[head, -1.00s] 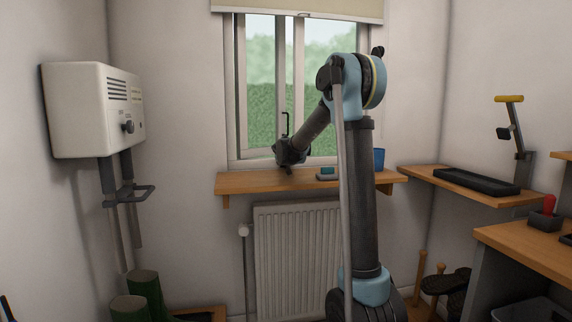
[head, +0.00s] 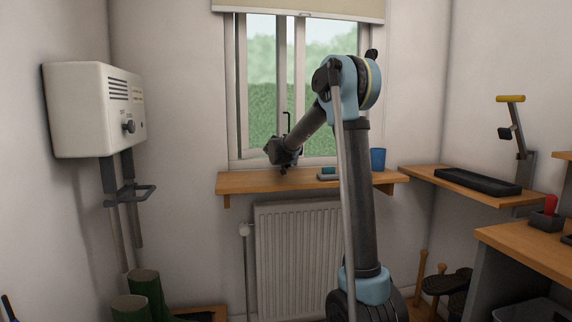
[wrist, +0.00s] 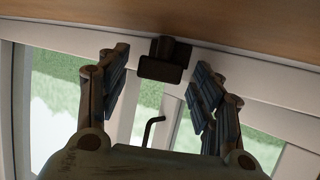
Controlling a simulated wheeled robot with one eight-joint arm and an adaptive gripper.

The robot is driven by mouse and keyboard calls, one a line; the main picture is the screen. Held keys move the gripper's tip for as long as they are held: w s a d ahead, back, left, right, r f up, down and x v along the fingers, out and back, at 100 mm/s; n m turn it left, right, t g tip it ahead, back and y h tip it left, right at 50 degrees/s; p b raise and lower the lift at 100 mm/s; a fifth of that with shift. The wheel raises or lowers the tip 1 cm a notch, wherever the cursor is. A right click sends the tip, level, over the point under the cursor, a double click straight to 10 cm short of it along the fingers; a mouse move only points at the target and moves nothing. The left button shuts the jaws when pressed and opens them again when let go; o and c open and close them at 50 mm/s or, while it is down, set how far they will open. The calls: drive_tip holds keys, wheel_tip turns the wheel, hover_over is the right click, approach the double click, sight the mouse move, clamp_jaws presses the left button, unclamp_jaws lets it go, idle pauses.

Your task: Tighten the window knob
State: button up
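A dark, blocky fitting (wrist: 163,60), apparently the window knob, sits on the white window frame close to the wooden sill in the wrist view. My gripper (wrist: 165,70) is open there, with one finger on each side of the fitting and visible gaps between; I see no contact. A thin black hooked rod (wrist: 150,130) shows below it in that view, and also upright above my gripper in the head view (head: 287,122). In the head view my gripper (head: 280,153) is at the bottom of the window, just above the sill, and hides the fitting.
The wooden sill (head: 240,183) holds a blue cup (head: 377,159) and a small teal-topped item (head: 328,173) to the right. A radiator (head: 295,250) is below. A white wall box (head: 90,110) hangs left. A shelf with a black tray (head: 476,182) is at right.

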drive_tip(key=shift+s, duration=0.15)
drive_tip(key=v, duration=1.1)
drive_tip(key=shift+s+r, duration=0.1)
drive_tip(key=shift+s, duration=0.2)
